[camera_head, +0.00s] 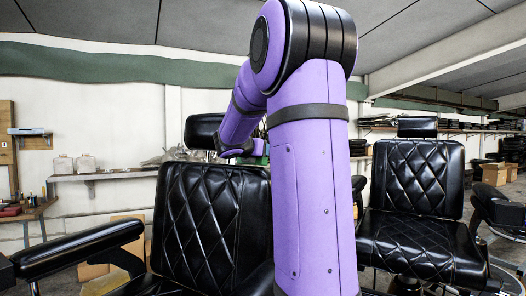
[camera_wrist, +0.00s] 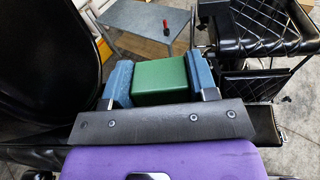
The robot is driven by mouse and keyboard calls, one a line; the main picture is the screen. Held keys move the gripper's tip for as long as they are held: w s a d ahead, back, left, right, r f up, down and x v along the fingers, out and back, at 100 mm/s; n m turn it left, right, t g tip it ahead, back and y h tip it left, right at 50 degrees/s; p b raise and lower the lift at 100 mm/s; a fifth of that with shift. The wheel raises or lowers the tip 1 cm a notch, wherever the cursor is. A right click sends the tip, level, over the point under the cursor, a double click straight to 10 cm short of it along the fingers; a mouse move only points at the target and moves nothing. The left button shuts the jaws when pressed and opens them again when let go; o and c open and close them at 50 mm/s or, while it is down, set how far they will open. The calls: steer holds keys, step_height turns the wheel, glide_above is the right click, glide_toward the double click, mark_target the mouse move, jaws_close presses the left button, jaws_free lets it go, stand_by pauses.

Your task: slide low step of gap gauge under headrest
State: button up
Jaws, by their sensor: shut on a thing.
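The headrest (camera_head: 203,130) is a black padded block above the diamond-quilted back (camera_head: 208,222) of the near barber chair. My purple arm covers its right side in the head view. My gripper (camera_wrist: 158,77) has blue fingers shut on a green block, the gap gauge (camera_wrist: 160,84), in the wrist view. The gauge's upper face shows; its low step cannot be made out. In the head view a small green patch of the gauge (camera_head: 259,148) shows beside my wrist, right of the headrest. Whether gauge and headrest touch cannot be told.
The near chair's armrest (camera_head: 80,248) reaches out at the left. A second black chair (camera_head: 418,195) stands at the right. A wall shelf (camera_head: 105,175) holds jars. In the wrist view a grey table (camera_wrist: 150,30) carries a small red-handled tool (camera_wrist: 166,29).

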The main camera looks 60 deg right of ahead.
steer(key=shift+w+a, duration=0.15)
steer(key=shift+w, duration=0.95)
steer(key=shift+w+a+r, duration=0.1)
steer(key=shift+w+a, duration=0.05)
steer(key=o, duration=1)
steer(key=shift+w, duration=0.1)
steer(key=shift+s+d, duration=0.2)
steer(key=shift+s, duration=1.05)
steer(key=shift+s+d, duration=0.15)
steer(key=shift+s, duration=1.15)
steer(key=shift+s+d, duration=0.2)
steer(key=shift+s, duration=1.05)
steer(key=shift+r, duration=0.15)
steer(key=shift+r, duration=3.4)
